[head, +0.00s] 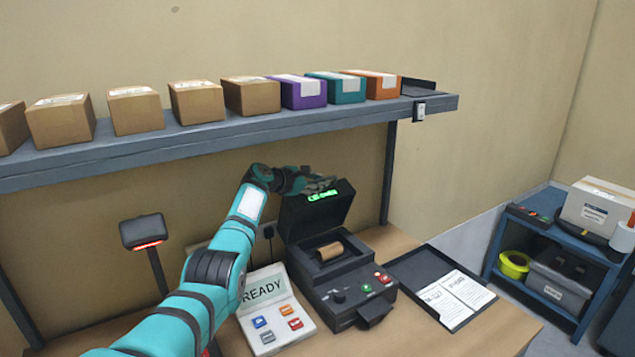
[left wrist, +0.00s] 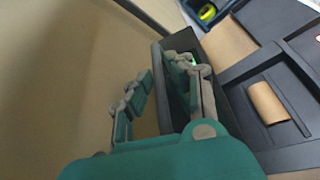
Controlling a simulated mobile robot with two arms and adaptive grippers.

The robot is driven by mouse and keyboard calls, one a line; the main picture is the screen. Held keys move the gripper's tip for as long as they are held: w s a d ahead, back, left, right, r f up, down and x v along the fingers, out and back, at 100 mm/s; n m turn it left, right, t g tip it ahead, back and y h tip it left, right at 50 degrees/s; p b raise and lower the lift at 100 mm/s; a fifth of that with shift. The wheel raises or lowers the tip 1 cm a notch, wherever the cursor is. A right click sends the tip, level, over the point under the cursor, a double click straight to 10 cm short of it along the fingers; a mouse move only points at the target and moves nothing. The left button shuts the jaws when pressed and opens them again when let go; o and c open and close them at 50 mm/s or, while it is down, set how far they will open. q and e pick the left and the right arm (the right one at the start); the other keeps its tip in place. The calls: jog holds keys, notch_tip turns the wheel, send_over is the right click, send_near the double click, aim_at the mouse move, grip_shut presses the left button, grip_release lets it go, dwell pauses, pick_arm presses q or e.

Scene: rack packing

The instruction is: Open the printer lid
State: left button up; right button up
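The black label printer (head: 345,290) stands on the wooden bench, and its lid (head: 318,215) is raised. Green lettering glows near the lid's top edge. A brown roll (head: 330,251) lies in the exposed bay; it also shows in the left wrist view (left wrist: 268,102). My left gripper (head: 312,183) is at the raised lid's top edge. In the left wrist view the left gripper (left wrist: 157,76) has its fingers apart, one to each side of the dark lid edge. I cannot tell whether either finger touches it. My right gripper is not in view.
A shelf (head: 300,122) with several boxes runs above the bench. A display panel (head: 275,308) reading READY stands left of the printer, and a scanner (head: 144,231) stands further left. A black tray with papers (head: 448,292) lies to the right. A blue cart (head: 540,285) stands beyond.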

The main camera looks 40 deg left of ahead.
pick_arm(q)
jog(key=v, duration=1.2)
dwell(0.6)
